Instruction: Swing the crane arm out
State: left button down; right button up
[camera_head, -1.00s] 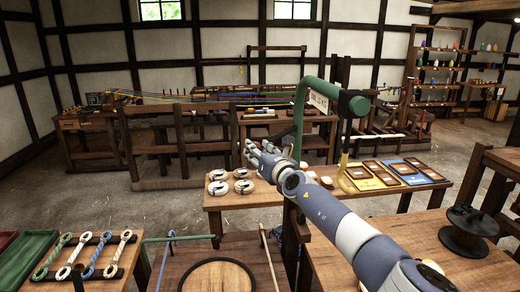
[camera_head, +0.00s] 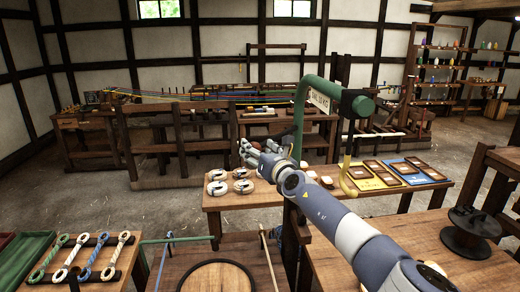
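The green crane (camera_head: 298,115) stands upright behind the near bench. Its arm, with a lettered plate (camera_head: 319,100), reaches from the post top toward the right and the camera, ending in a dark cap with a green knob. A yellow hook piece (camera_head: 345,172) hangs below the arm's end. My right gripper (camera_head: 251,156) is just left of the post, below the arm's height, with fingers spread and nothing between them. Whether it touches the post cannot be told; my wrist hides part of the post's lower end. My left gripper is not in view.
White rope coils (camera_head: 217,188) and wooden trays on yellow and blue mats (camera_head: 398,172) lie on the middle table (camera_head: 262,198). A rack of looped ropes (camera_head: 85,258) is at lower left. A dark spool (camera_head: 468,232) stands at right. Open floor lies at left.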

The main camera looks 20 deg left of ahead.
aim_at(257, 144)
jog(key=shift+s+a+f, duration=0.1)
jog(key=shift+s+a, duration=0.1)
jog(key=shift+a, duration=0.1)
jog(key=shift+s+a+r, duration=0.1)
jog(key=shift+a+r, duration=0.05)
jog(key=shift+r, duration=0.8)
jog(key=shift+w+d+r, duration=0.2)
jog(key=shift+d+r, duration=0.05)
jog(key=shift+r, duration=0.4)
jog(key=shift+a+r, duration=0.25)
jog(key=shift+r, duration=0.95)
jog(key=shift+d+r, duration=0.2)
jog(key=shift+r, duration=1)
jog(key=shift+d+r, duration=0.2)
jog(key=shift+r, duration=0.95)
jog(key=shift+w, duration=0.1)
jog(key=shift+f, duration=0.1)
